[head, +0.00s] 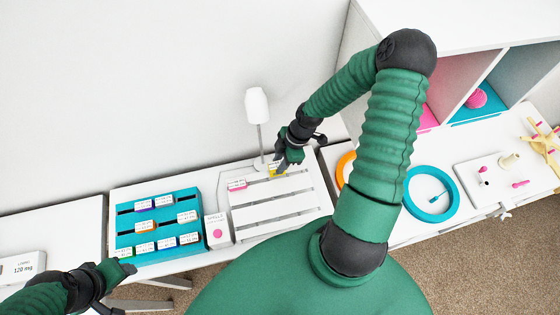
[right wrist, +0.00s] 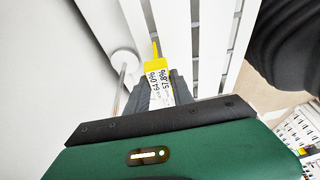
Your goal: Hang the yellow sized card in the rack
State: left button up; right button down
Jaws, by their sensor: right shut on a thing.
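The yellow-topped card (head: 275,169) is between the fingers of my right gripper (head: 281,167) at the back right of the white slotted rack (head: 275,211). In the right wrist view, the card (right wrist: 157,84) has a white printed face and a yellow tab, held between the two dark fingers of my right gripper (right wrist: 164,93). The tab lies over the rack's white slats (right wrist: 178,40); I cannot tell whether it is in a slot. My left gripper (head: 126,268) is at the lower left, near the teal rack; its jaw opening is unclear.
The teal rack (head: 124,226) holds several cards. A small box with a pink dot (head: 216,230) stands between the racks. A white lamp (head: 257,105) rises close behind my right gripper.

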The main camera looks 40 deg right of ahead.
jog(key=shift+a, duration=0.15)
jog(key=shift+f, duration=0.15)
jog(key=shift+f+b, duration=0.95)
jog(key=shift+f, duration=0.4)
jog(key=shift+f+b, duration=1.1)
jog(key=shift+f, duration=0.65)
jog(key=c, duration=1)
grip_release()
jog(key=shift+r, duration=0.15)
